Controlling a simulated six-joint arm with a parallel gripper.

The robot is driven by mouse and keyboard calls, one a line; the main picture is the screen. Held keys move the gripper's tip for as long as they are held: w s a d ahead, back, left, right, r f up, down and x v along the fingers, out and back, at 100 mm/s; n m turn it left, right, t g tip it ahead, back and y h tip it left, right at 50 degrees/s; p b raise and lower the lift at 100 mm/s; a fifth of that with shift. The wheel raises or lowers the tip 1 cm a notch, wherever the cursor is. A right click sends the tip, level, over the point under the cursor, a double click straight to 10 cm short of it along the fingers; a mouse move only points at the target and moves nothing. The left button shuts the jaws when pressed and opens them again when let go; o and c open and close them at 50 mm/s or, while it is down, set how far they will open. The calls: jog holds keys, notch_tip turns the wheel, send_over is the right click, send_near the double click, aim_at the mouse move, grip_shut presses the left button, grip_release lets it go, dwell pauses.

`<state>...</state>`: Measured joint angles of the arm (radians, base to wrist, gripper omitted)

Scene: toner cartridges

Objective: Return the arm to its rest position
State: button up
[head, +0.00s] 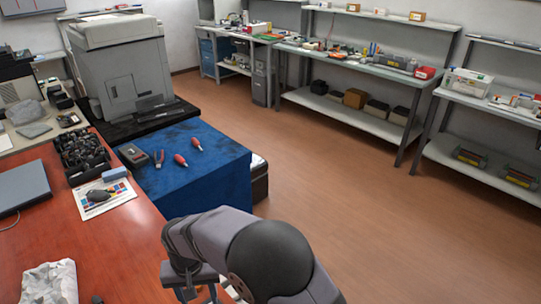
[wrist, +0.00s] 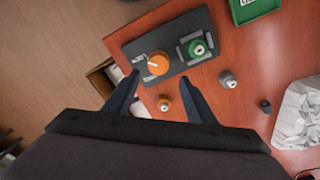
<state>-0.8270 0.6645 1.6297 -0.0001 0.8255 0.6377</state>
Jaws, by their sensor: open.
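My gripper (wrist: 158,98) is open in the wrist view, its two dark fingers spread apart with nothing held between them. Past the fingertips, a dark tray (wrist: 160,38) lies on the red table. On it are an orange-topped round piece (wrist: 158,63) at the left and a green one (wrist: 196,48) in a grey holder at the right. A small orange-topped piece (wrist: 163,103) shows between the fingers, apart from the tray. In the head view my arm bends down at the bottom edge, and the gripper (head: 199,293) is partly cut off there.
A grey-topped piece (wrist: 227,79), a small black one (wrist: 265,106), a green tray (wrist: 252,10) and crumpled paper (wrist: 300,113) are on the table. In the head view, a blue-covered stand (head: 215,175) holds pliers and red-handled tools. Open floor (head: 330,170) lies to its right.

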jog(key=s+d+f+n, duration=0.1)
jog(key=s+d, duration=0.1)
jog(key=s+d+f+n+h, duration=0.1)
jog(key=s+d+f+n, duration=0.1)
jog(key=s+d+f+n+g, duration=0.1)
jog(key=s+d, duration=0.1)
jog(key=shift+s+d+f+n, duration=0.1)
jog(key=shift+d+f+n, duration=0.1)
jog(key=shift+d+n, duration=0.15)
jog(key=s+d+r+m+g, duration=0.1)
jog(key=s+d+r, duration=0.25)
jog(key=d, duration=0.65)
jog(key=s+d+r+m, duration=0.2)
jog(key=s+d+r, duration=0.15)
jog(key=d, duration=0.65)
jog(key=w+d+r+m+t, duration=0.1)
jog(key=w+d+r+m, duration=0.2)
jog(key=d, duration=0.4)
jog(key=shift+w+d+r+m+t+y, duration=0.25)
jog(key=shift+w+d+m+t+y, duration=0.1)
jog(key=shift+m+t+y, duration=0.1)
